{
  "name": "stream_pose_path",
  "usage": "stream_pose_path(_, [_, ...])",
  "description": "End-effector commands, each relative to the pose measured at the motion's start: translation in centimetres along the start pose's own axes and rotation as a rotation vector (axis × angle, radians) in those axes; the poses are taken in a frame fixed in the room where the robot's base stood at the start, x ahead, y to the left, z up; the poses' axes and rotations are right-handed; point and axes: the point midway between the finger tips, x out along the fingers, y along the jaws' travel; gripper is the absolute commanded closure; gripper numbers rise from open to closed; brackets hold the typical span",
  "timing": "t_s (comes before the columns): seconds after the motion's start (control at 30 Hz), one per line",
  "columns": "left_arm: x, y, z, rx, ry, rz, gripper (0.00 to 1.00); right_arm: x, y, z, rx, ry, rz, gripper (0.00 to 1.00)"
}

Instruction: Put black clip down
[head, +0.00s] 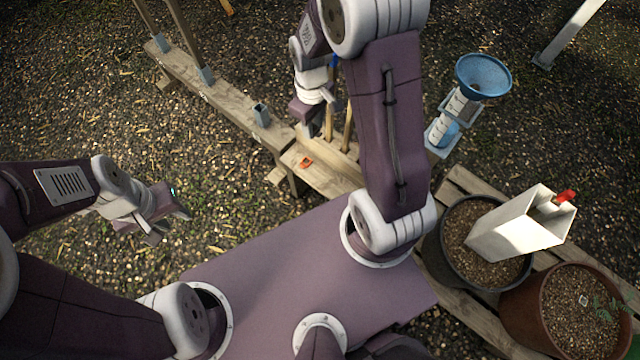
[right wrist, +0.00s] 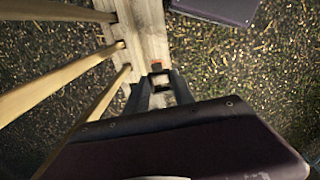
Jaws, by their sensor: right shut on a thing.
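My right gripper (head: 308,122) points down over the wooden beam, partly behind my own arm in the head view. In the right wrist view its two dark fingers (right wrist: 161,88) stand a little apart with a small dark piece, the black clip (right wrist: 164,87), between their tips. The clip is small and dark there, and I cannot make it out in the head view. The gripper is shut on it above the beam; whether it touches the wood I cannot tell. My left gripper (head: 170,226) is empty over the ground at the left, its fingers apart.
An orange clip (head: 305,161) lies on the wooden beam (head: 233,118), close to the right gripper. Upright wooden stakes (right wrist: 75,75) stand beside the right gripper. A blue funnel (head: 484,74), a white square tube (head: 520,228) and plant pots (head: 575,312) are at the right.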

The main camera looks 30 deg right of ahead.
Motion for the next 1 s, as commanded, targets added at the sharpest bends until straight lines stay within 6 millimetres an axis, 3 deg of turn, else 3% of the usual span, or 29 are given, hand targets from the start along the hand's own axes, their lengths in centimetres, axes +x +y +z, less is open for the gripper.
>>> stream_pose_path(0.03, [4.6,-0.1,0.5,0.000,0.000,0.000,0.64,4.7,0.3,0.2,-0.002,-0.001,0.000,1.00])
stream_pose_path(0.2, [11.5,-0.2,1.2,0.000,0.000,0.000,0.64,11.8,1.3,0.6,0.013,-0.002,-0.001,1.00])
stream_pose_path(0.33, [15.4,-0.3,1.6,0.000,0.000,0.000,0.64,15.8,1.9,1.0,0.035,-0.003,-0.002,1.00])
stream_pose_path(0.5, [17.9,-0.3,1.9,0.000,0.000,0.000,0.64,18.4,2.2,1.4,0.052,-0.006,-0.003,1.00])
stream_pose_path(0.77, [18.2,-0.4,1.9,0.000,0.000,0.000,0.64,18.8,2.3,1.5,0.057,-0.007,-0.004,1.00])
stream_pose_path(0.87, [19.3,-0.4,2.0,0.000,0.000,0.000,0.64,20.4,2.3,1.5,0.057,-0.008,-0.004,1.00])
stream_pose_path(1.0, [21.5,-0.4,2.2,0.000,0.000,0.000,0.64,23.9,2.3,1.6,0.057,-0.009,-0.005,1.00])
